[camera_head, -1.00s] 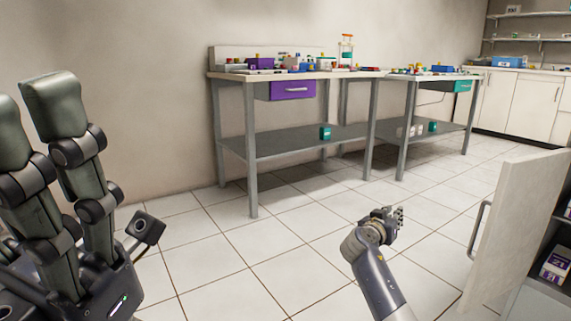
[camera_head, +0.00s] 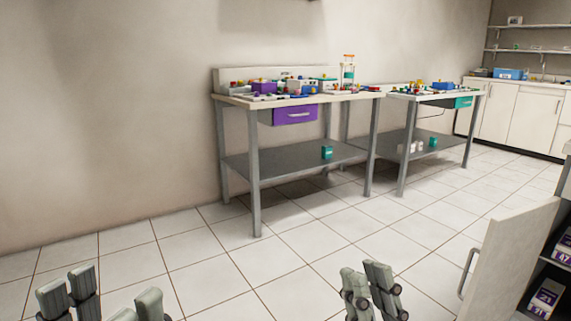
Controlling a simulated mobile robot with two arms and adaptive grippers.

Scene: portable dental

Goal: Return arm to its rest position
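My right gripper (camera_head: 367,292) shows at the bottom edge, right of centre, with two grey-green finger pads pointing up, close together. Its lower part is cut off by the frame, and I cannot tell whether it is open or shut. My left gripper (camera_head: 102,296) is at the bottom left. Its finger pads stand in two groups with a clear gap between them, and no object shows in the gap. Only the fingertips show. Both grippers are over the tiled floor, apart from the furniture.
An open white cabinet door (camera_head: 508,262) with a metal handle stands at the lower right, beside shelves with purple-and-white boxes (camera_head: 545,296). Two workbenches with cluttered tops stand along the wall, one with a purple drawer (camera_head: 295,115). The floor (camera_head: 300,250) in front is clear.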

